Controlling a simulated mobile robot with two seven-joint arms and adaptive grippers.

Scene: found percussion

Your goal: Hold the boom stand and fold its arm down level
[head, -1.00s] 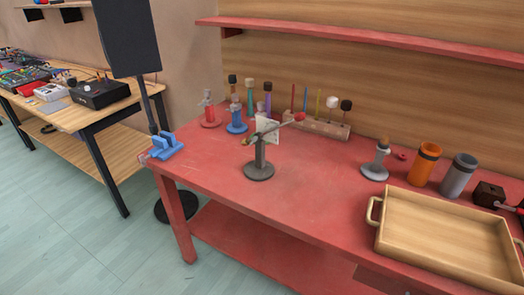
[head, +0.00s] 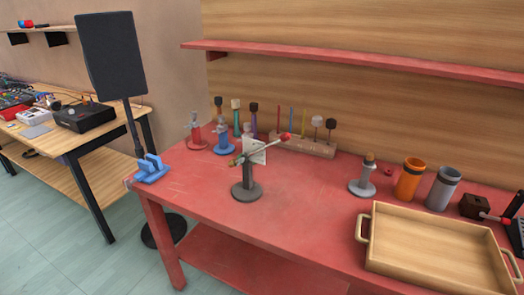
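The boom stand (head: 246,183) stands upright on the red table, left of the middle, with a round dark grey base and a short post. Neither of my grippers is in view, and nothing is touching the stand.
Red and blue small stands (head: 222,137) and a wooden rack of mallets (head: 305,146) stand behind. A grey stand (head: 363,180), orange cup (head: 410,178), grey cup (head: 443,188) and wooden tray (head: 372,262) are at right. A blue clamp (head: 152,170) sits at the left corner. Table around the stand is clear.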

